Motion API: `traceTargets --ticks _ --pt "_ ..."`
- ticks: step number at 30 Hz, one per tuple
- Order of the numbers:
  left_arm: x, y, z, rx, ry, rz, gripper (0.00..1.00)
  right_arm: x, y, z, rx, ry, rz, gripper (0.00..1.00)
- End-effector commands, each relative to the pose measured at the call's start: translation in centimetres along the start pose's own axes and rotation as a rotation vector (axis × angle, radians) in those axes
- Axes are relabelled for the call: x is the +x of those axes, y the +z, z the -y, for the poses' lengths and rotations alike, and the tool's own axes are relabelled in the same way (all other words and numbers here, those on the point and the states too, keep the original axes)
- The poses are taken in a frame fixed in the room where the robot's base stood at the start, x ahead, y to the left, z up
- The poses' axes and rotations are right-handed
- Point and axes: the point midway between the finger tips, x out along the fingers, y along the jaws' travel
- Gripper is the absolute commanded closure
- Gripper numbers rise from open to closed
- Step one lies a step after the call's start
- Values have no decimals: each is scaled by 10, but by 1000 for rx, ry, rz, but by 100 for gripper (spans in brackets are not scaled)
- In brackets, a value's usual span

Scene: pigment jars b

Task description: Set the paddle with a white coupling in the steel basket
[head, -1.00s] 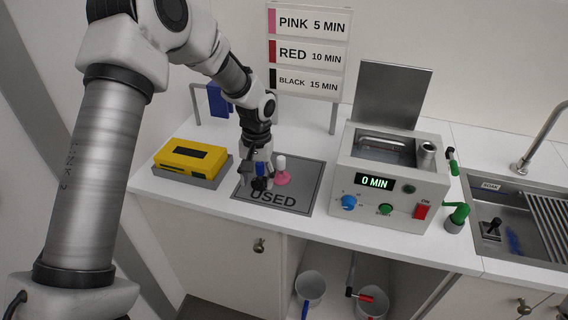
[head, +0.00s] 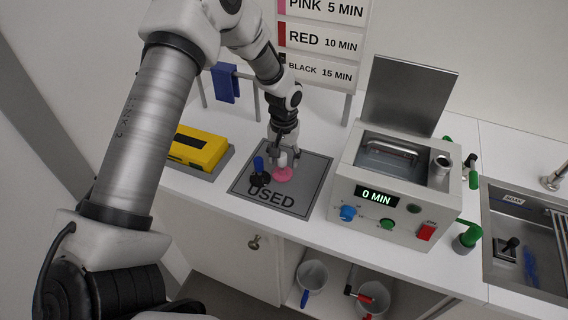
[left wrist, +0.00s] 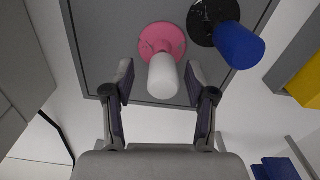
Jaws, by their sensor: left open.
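The paddle with a white coupling (head: 283,173) has a pink disc and stands on the grey mat marked USED; it also shows in the left wrist view (left wrist: 163,45). My left gripper (head: 282,157) is open above it. In the left wrist view the white coupling lies between the open fingers (left wrist: 160,78), with gaps visible on both sides. A steel basket appears to sit in the bath of the grey machine, its handle (head: 393,151) showing; its inside is mostly hidden. My right gripper is not in view.
A black paddle with a blue coupling (head: 259,171) stands close beside the pink one on the mat (head: 308,193). The grey machine (head: 395,205) has its lid raised. A yellow box (head: 201,149) is left. A sink (head: 525,240) is right.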

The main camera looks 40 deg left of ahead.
Motion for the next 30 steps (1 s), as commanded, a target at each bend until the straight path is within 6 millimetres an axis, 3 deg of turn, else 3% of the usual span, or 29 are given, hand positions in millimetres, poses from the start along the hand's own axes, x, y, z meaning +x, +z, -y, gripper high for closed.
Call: traceTargets --ticks 3,7,8,22,30 --pt "0 0 0 0 0 0 47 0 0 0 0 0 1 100" --pt "0 0 0 0 0 0 93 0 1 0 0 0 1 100" --pt "0 0 0 0 0 0 100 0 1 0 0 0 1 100" --pt "-4 0 0 0 1 0 100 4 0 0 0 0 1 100" --pt "-35 -1 0 0 2 -3 100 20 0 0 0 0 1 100"
